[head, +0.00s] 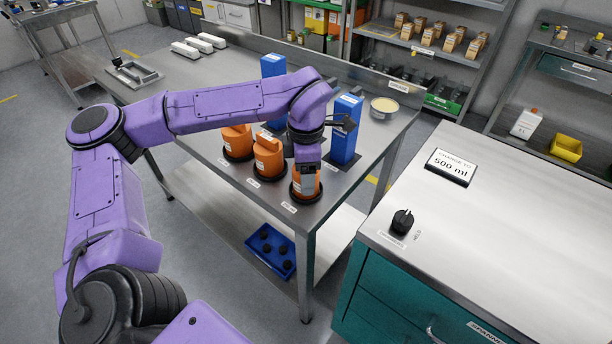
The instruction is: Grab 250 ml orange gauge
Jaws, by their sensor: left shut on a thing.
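Three orange gauges stand in a row in dark round bases along the front edge of the steel table: a left one (237,141), a middle one (267,160) and a front one (304,188) at the near corner. Small labels lie on the table before them, too small to read surely. My left gripper (308,172) points down over the front gauge and is shut on its upper part, which it partly hides. The front gauge appears upright and still at its base. My right gripper is not in view.
Tall blue blocks (345,130) stand close behind the gauges, with a round tin (384,108) beyond. A teal cabinet (480,220) on the right carries a black knob (402,221) and a sign (451,167) reading "CHANGE TO 500 ml". A blue tray (270,250) lies on the lower shelf.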

